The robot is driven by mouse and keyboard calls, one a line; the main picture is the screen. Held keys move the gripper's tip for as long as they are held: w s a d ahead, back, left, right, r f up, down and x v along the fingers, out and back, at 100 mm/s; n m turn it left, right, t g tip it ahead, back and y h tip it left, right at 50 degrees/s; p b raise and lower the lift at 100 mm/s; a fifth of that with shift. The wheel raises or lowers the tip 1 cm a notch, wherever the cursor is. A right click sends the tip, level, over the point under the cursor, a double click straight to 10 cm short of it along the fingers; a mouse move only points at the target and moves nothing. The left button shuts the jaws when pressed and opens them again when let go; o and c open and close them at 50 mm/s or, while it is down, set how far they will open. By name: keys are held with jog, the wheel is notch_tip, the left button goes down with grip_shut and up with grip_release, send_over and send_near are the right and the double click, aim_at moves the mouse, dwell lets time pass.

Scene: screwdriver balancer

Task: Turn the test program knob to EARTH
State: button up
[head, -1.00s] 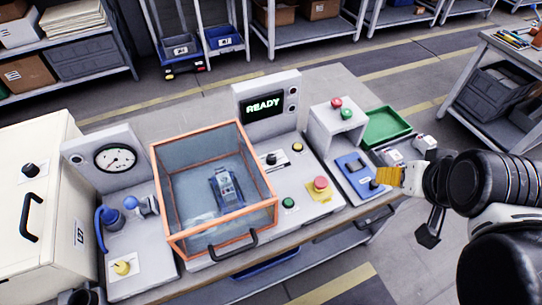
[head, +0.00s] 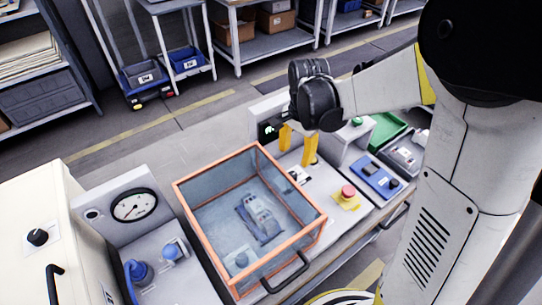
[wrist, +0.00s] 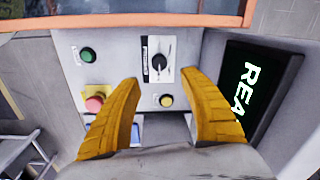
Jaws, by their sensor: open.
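The black test program knob (wrist: 158,62) sits on a white label plate in the wrist view, its pointer line toward the top left of the plate; the lettering is too small to read. In the head view the plate (head: 300,174) shows below my fingers and the knob is hidden or unclear. My gripper (head: 298,150) hangs over the console with yellow fingers apart and empty. In the wrist view the gripper (wrist: 165,82) has its fingertips on either side of and below the knob in the picture, not closed on it.
An orange-framed clear box (head: 262,277) stands left of the knob. A green button (wrist: 88,55), a red stop button (wrist: 95,103) and a yellow button (wrist: 166,100) are close by. The READY display (wrist: 258,95) rises beside the right finger.

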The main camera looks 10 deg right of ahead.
aim_at(293, 174)
notch_tip(293, 174, down, 11)
jog(key=b, duration=0.4)
jog(key=shift+w+r, duration=0.15)
jog(key=shift+r, duration=0.05)
grip_shut()
